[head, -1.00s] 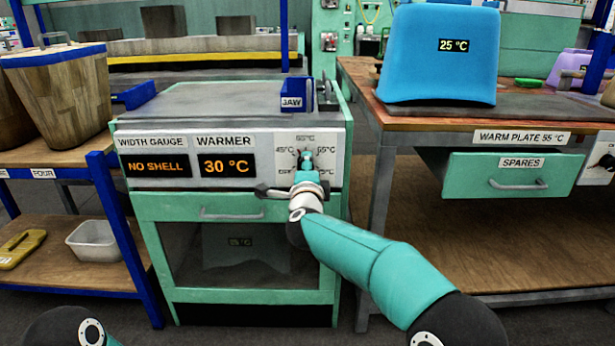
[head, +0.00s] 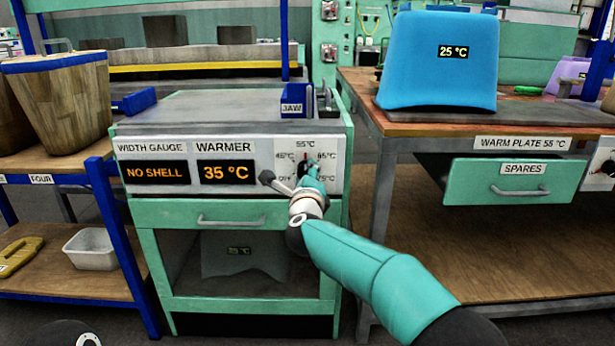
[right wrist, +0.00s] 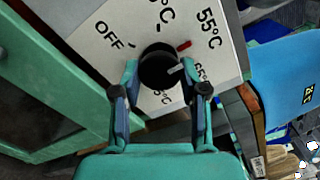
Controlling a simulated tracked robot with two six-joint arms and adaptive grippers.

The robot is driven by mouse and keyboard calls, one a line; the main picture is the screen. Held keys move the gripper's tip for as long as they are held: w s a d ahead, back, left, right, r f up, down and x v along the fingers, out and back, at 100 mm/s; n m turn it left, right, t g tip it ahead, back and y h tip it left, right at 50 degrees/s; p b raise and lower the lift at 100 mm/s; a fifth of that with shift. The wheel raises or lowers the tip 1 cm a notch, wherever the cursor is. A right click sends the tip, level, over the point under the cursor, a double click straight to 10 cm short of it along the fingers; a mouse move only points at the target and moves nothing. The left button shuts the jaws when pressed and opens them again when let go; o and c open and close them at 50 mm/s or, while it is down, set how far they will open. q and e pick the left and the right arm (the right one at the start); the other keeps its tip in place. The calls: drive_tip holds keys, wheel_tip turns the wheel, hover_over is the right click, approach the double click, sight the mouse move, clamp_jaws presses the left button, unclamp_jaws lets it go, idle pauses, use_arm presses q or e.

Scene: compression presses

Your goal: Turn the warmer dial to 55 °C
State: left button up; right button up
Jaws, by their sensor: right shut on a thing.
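The warmer dial (head: 304,168) is a black knob on the white panel of the green warmer, below the 55 °C label. In the right wrist view the knob (right wrist: 158,64) sits between the fingers of my right gripper (right wrist: 162,76), which is shut on it. A red mark (right wrist: 184,45) lies at 55 °C. The knob's white line points right, clockwise past the red mark, towards a label partly hidden by a finger. In the head view my right gripper (head: 311,178) covers part of the dial. The warmer display (head: 227,172) reads 35 °C. My left gripper is out of view.
A blue JAW holder (head: 296,102) stands on the warmer's top. A blue shell (head: 440,75) marked 25 °C is on the right bench; the SPARES drawer (head: 510,190) is below.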

drive_tip(key=shift+w+d+f, duration=0.1)
drive_tip(key=shift+d+f, duration=0.1)
drive_tip(key=shift+f, duration=0.2)
drive_tip(key=o, duration=1.1)
drive_tip(key=shift+a+r, duration=0.1)
drive_tip(key=shift+r, duration=0.1)
drive_tip(key=shift+s, duration=0.2)
drive_tip(key=s, duration=1.1)
drive_tip(key=shift+s, duration=0.35)
